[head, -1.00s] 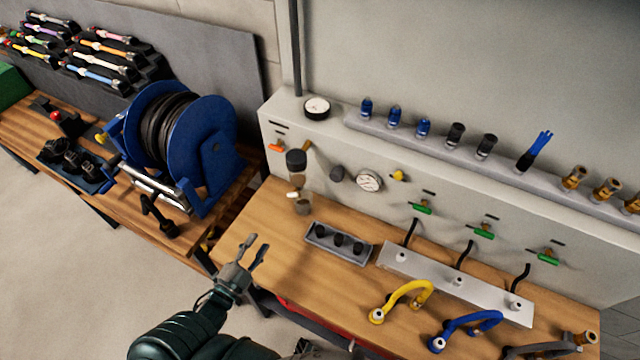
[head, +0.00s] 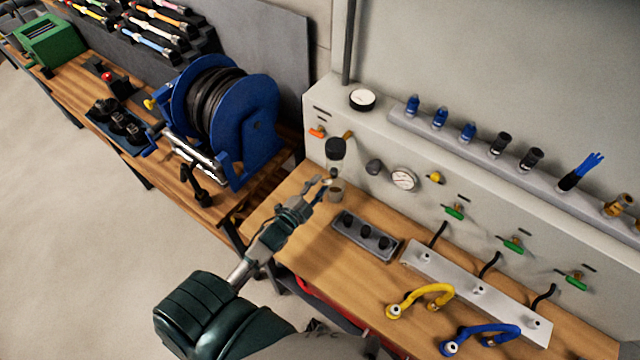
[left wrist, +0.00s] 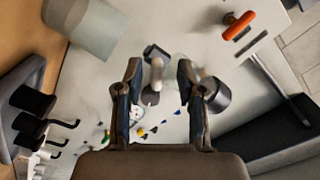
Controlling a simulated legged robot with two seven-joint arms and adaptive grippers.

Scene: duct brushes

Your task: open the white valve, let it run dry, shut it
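The dark-topped filter bowl (head: 335,149) hangs on the front of the grey panel, above a small grey-brown cup (head: 337,187) on the bench. The white valve under the bowl is mostly hidden by my left gripper (head: 323,185) in the head view. In the left wrist view a pale valve handle (left wrist: 157,74) shows between the two fingertips of my left gripper (left wrist: 159,78). The fingers are apart, and I see no contact. The cup (left wrist: 85,24) is at upper left there. I cannot tell the handle's setting. My right gripper is not in view.
An orange-handled valve (head: 317,132) is on the panel to the left. A grey tray with black plugs (head: 366,243) lies right of the cup. A blue hose reel (head: 245,120) stands left. Gauges and green valves (head: 513,244) line the panel to the right.

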